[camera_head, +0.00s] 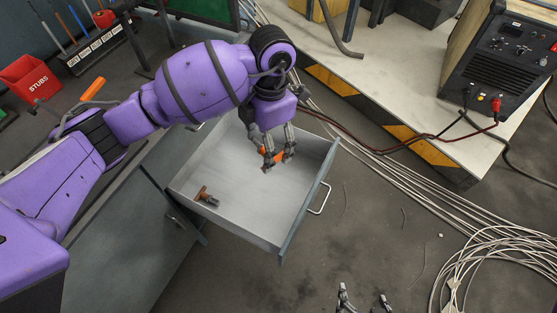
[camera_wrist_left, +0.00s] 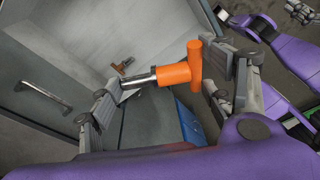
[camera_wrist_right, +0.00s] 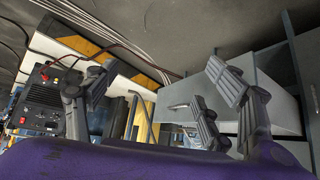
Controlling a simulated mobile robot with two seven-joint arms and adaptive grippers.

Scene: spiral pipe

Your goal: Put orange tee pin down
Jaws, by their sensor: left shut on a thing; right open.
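The orange tee pin (camera_head: 268,158) is in my left gripper (camera_head: 277,150), over the open grey drawer (camera_head: 250,214). The left wrist view shows its orange T-shaped body (camera_wrist_left: 176,74) and metal shank (camera_wrist_left: 137,80) between the fingers of my left gripper (camera_wrist_left: 172,88), which is shut on it. In the head view the fingers partly cover the pin; its height above the drawer floor is hard to tell. My right gripper (camera_head: 364,302) is open and empty at the bottom edge; its spread fingers fill the right wrist view (camera_wrist_right: 155,95).
A brown tee pin with a metal end (camera_head: 207,196) lies in the drawer's left part. The drawer handle (camera_head: 320,198) is at its right front. A welding machine (camera_head: 500,60) stands on a platform at upper right. Cables (camera_head: 490,260) lie coiled on the floor at right.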

